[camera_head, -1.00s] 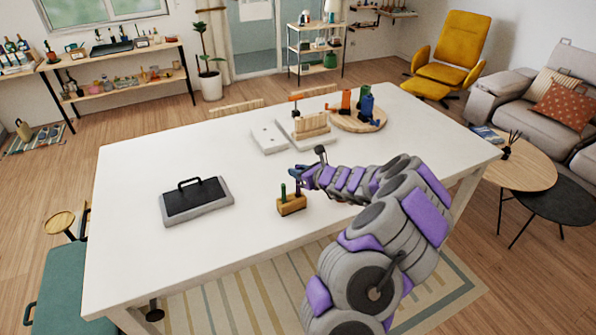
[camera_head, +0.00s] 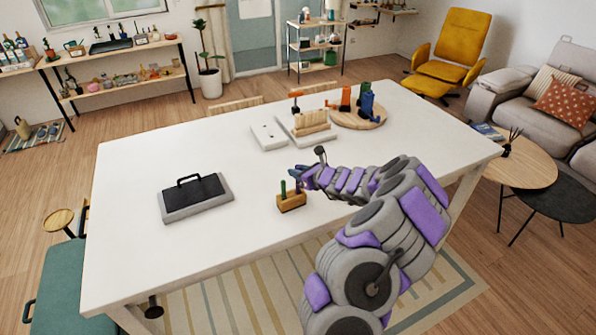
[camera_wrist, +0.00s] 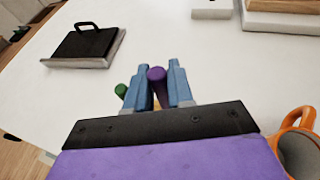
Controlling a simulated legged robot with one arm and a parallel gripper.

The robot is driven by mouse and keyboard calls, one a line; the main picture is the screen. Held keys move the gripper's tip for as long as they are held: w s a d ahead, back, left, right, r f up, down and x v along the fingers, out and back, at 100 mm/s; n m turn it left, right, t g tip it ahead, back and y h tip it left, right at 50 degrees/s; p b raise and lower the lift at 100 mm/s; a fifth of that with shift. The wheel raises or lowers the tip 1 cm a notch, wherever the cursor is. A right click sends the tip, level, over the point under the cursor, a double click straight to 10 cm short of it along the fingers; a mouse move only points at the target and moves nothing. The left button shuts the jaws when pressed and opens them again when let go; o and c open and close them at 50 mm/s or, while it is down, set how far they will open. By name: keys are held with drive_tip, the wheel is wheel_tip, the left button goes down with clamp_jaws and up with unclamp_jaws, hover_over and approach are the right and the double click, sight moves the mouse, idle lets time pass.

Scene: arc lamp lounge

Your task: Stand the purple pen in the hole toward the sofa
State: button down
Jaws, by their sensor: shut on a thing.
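A small wooden block (camera_head: 291,203) stands on the white table, left of my arm. A green pen (camera_head: 283,188) stands upright in its left part; the pen's top also shows in the wrist view (camera_wrist: 120,90). My gripper (camera_head: 296,172) is over the block's right end, the end toward the sofa. In the wrist view its blue fingers (camera_wrist: 157,88) are shut on the purple pen (camera_wrist: 157,75). The purple pen is upright at the block's right end in the head view (camera_head: 299,187). Whether its lower end is inside the hole I cannot tell.
An orange mug (camera_wrist: 299,142) is close to the right of my gripper in the wrist view. A black-topped tray with a handle (camera_head: 196,197) lies to the left. The sofa (camera_head: 540,105) is at the far right.

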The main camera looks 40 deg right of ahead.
sight(298, 194)
drive_tip(key=shift+f+b, duration=0.85)
drive_tip(key=shift+f, duration=1.1)
drive_tip(key=c, duration=0.9)
unclamp_jaws()
drive_tip(key=shift+r, duration=0.1)
drive_tip(key=p+v, duration=0.3)
drive_tip(key=v, duration=1.4)
drive_tip(key=shift+p, duration=0.3)
drive_tip(key=shift+s, duration=0.15)
